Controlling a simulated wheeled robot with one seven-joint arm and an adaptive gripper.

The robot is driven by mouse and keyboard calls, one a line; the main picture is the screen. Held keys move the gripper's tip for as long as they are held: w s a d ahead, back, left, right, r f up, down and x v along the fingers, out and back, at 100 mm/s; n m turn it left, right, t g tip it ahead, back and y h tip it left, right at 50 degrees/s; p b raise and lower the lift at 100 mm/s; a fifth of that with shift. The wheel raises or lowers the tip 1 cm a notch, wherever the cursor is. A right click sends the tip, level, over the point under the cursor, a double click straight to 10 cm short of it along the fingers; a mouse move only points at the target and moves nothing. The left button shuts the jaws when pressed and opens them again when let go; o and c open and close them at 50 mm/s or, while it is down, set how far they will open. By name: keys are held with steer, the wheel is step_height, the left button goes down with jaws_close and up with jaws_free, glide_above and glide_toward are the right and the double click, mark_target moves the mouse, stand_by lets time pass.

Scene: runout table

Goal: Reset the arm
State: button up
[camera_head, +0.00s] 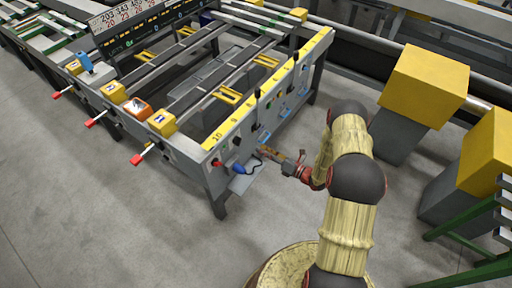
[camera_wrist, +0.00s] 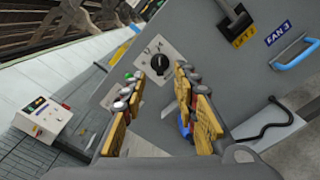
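My arm, in a yellowish cover with dark joints, reaches in the head view to the near end panel of the runout table (camera_head: 213,172). My gripper (camera_head: 270,153) is beside that panel, low and close to it. In the wrist view my gripper (camera_wrist: 159,78) has its two yellow-padded fingers apart, with nothing seen between them. Beyond the fingertips, a black rotary knob (camera_wrist: 159,63) sits on a light plate on the grey panel. I cannot tell whether the fingers touch the panel. A blue thing (camera_wrist: 184,124) is partly hidden behind the right finger.
The panel carries a black lever (camera_wrist: 236,19), a blue handle (camera_wrist: 297,52) and a dark cable (camera_wrist: 268,125). A pale control box (camera_wrist: 42,118) is at left. Yellow-topped grey blocks (camera_head: 425,85) stand right of my arm. Open floor (camera_head: 110,215) lies at left.

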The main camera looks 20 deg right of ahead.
steer(key=shift+s+d, duration=0.2)
steer(key=shift+s, duration=0.1)
stand_by(0.4)
